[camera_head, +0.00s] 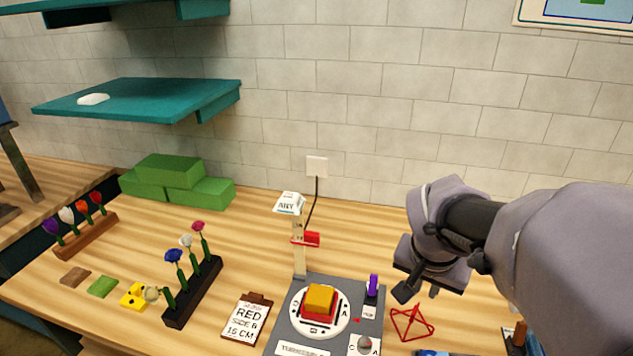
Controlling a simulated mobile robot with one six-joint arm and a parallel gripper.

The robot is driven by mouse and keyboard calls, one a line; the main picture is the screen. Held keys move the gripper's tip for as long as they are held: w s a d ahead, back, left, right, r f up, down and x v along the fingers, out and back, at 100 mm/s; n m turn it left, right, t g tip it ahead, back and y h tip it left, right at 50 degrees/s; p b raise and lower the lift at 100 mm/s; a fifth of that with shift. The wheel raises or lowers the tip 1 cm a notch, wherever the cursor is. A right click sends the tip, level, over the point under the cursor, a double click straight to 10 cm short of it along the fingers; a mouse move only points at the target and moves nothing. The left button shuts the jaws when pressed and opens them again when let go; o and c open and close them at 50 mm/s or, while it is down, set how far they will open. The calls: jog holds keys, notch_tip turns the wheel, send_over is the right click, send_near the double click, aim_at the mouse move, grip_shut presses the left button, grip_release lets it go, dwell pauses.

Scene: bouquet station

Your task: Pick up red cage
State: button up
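The red cage (411,322) is a small frame of thin red wires. It stands on the wooden table just right of the grey turntable station. My gripper (418,291) is above and slightly behind it in the picture, pointing down, with the cage apart from it. One dark finger shows clearly at its left; the other is not clear, so its opening cannot be judged. Nothing is seen held in it.
The grey station (284,331) carries a dial with a yellow and red block (320,301), plus a purple peg (373,286). A clipboard (246,318) lies left of it. A black flower rack (194,292) and green blocks (170,182) stand further left.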

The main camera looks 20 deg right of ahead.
jog(key=b, duration=0.5)
send_near(415, 311)
jog(key=x, duration=0.5)
jog(key=shift+w+a+f, duration=0.1)
jog(key=shift+a+f, duration=0.05)
jog(key=b+x, duration=0.3)
jog(key=x, duration=0.1)
jog(key=shift+f, duration=0.3)
jog(key=shift+r, duration=0.15)
grip_shut()
